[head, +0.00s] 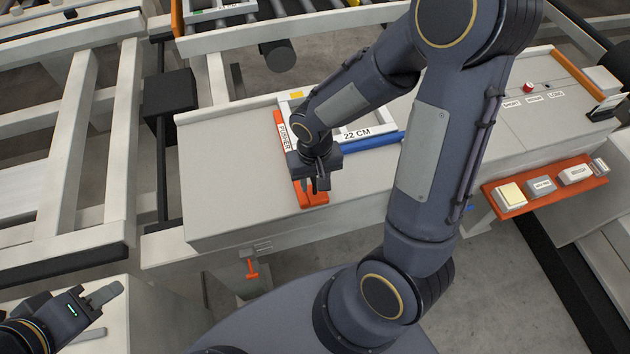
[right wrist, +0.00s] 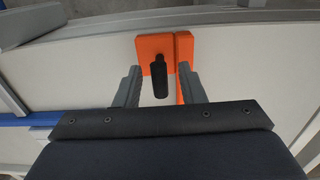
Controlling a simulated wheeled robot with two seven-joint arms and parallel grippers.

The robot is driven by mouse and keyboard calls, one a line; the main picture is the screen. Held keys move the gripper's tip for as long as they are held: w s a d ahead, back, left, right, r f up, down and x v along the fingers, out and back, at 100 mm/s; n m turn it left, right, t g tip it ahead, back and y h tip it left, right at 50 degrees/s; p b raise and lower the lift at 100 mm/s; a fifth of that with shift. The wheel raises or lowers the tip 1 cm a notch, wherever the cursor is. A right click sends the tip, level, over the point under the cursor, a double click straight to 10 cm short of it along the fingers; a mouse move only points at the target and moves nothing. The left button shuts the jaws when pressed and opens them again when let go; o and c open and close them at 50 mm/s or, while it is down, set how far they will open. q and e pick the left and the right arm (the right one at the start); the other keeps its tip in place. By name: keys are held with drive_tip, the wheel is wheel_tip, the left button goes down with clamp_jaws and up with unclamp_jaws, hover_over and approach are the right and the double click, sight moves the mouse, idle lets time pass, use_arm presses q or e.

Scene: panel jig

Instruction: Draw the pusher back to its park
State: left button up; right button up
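The pusher (head: 306,195) is an orange bar labelled PUSHER lying along the left part of the grey bench. In the right wrist view its orange end plate (right wrist: 154,47) carries a black upright handle (right wrist: 160,82). My right gripper (head: 318,186) is over the near end of the pusher, pointing down. In the right wrist view its two fingers (right wrist: 160,90) stand apart on either side of the handle, with a gap on both sides. The head view hides the handle behind the gripper. My left gripper (head: 103,312) is low at the left, empty, its fingers apart. No park mark is readable.
A white frame labelled 22 CM (head: 357,133) lies right of the pusher, with a blue bar (head: 374,142) along its near side. A red button (head: 528,86) is on the bench's right. An orange tray (head: 508,198) with blocks hangs at the right. The bench left of the pusher is clear.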

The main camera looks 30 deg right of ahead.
drive_tip(key=shift+f, duration=0.65)
clamp_jaws()
